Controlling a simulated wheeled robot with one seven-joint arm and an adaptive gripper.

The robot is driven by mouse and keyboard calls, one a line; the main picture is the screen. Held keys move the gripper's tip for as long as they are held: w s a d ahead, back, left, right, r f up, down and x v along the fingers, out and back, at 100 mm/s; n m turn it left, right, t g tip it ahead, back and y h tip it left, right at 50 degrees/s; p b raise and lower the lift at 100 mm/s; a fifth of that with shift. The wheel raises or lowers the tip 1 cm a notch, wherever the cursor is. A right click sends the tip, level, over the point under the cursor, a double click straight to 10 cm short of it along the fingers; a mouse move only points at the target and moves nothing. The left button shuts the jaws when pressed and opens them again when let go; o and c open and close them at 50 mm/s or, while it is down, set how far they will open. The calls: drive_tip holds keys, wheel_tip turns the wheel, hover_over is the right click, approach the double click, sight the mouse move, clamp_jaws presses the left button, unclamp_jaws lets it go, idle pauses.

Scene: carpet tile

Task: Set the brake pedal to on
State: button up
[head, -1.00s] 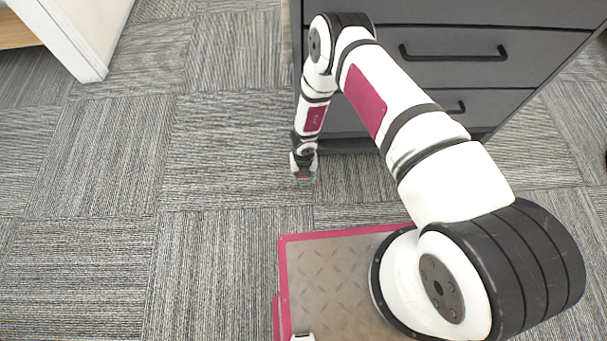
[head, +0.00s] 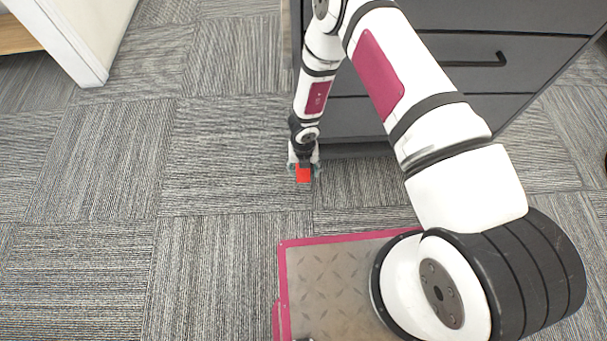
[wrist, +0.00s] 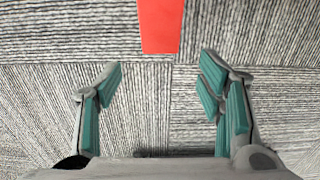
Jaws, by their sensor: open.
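A flat red rectangular piece, which looks like the brake pedal (head: 303,174), shows low in front of the dark drawer cabinet in the head view. In the wrist view the red pedal (wrist: 160,25) enters from the top edge, centred between the finger directions. My gripper (head: 303,179) is right at the pedal in the head view, with a finger on either side. In the wrist view my gripper (wrist: 160,70) is open and empty, its teal-padded fingers spread wide below the pedal's near end. Whether anything touches the pedal, and how it is tilted, I cannot tell.
The grey drawer cabinet (head: 480,85) stands just behind my gripper, partly hidden by my arm. Striped carpet (head: 215,150) lies open to the left. A white panel edge (head: 85,45) stands at the upper left.

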drive_tip(key=shift+r, duration=1.45)
